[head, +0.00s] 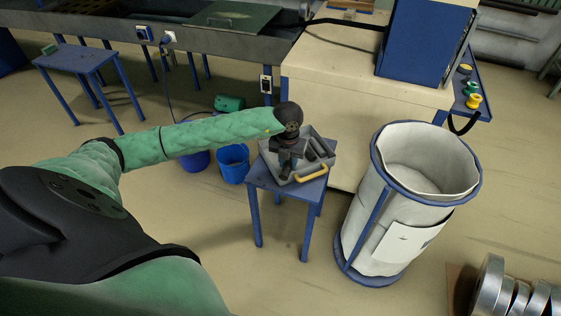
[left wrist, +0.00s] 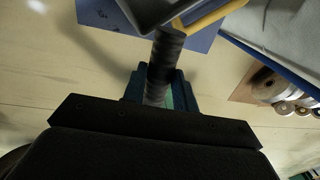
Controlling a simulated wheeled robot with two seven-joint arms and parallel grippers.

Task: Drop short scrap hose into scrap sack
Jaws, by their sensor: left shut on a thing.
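My left gripper (head: 287,163) points down over a grey tray (head: 269,163) on a small blue stool (head: 258,184). It is shut on a short dark grey hose piece (left wrist: 165,62), which the left wrist view shows between the fingers (left wrist: 160,90). In the head view the gripper hides most of this piece, and I cannot tell whether it still touches the tray. A yellow curved piece (head: 312,174) lies at the tray's near right edge. The scrap sack (head: 395,215), white and open at the top in a blue round frame, stands right of the stool. My right gripper is not in view.
A beige bench (head: 330,62) with a blue cabinet (head: 425,40) stands behind the stool and sack. Blue buckets (head: 233,160) stand left of the stool. Metal rings (head: 490,285) lie at the lower right. The floor in front of the stool is clear.

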